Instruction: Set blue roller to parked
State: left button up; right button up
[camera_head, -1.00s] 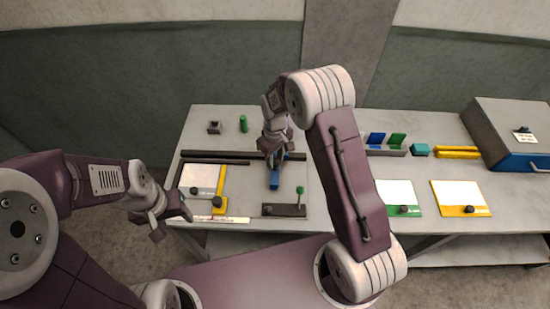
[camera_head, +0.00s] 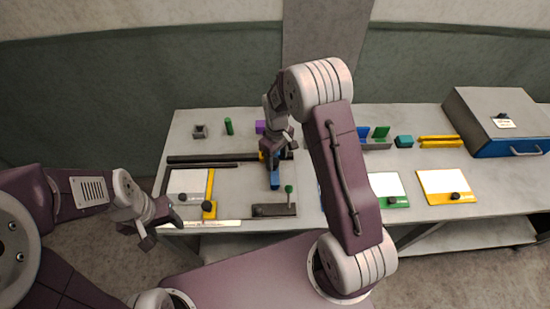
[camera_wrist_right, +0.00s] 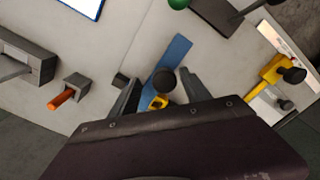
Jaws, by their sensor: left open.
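The blue bar (camera_head: 275,180), which I take to be the blue roller, lies at the front of a dark rail (camera_head: 210,159). It also shows in the right wrist view (camera_wrist_right: 176,52), with a black knob (camera_wrist_right: 164,82) and a small yellow part (camera_wrist_right: 158,102). My right gripper (camera_head: 273,162) is above its back end. In the wrist view my right gripper's fingers (camera_wrist_right: 162,82) stand apart on both sides of the knob, with gaps visible; I cannot tell whether one touches it. My left gripper (camera_head: 163,228) is open and empty, off the table's front left corner.
A green-knobbed lever on a dark plate (camera_head: 273,210) sits just in front. A yellow-edged board (camera_head: 188,182) is to its left. A purple block (camera_head: 260,127) and green cylinder (camera_head: 229,126) stand behind the rail. Boards and a grey-blue box (camera_head: 500,125) are at right.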

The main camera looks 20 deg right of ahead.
jog(key=shift+a, duration=0.1)
notch_tip(320, 180, up, 9)
jog(key=b, duration=0.1)
dwell(0.3)
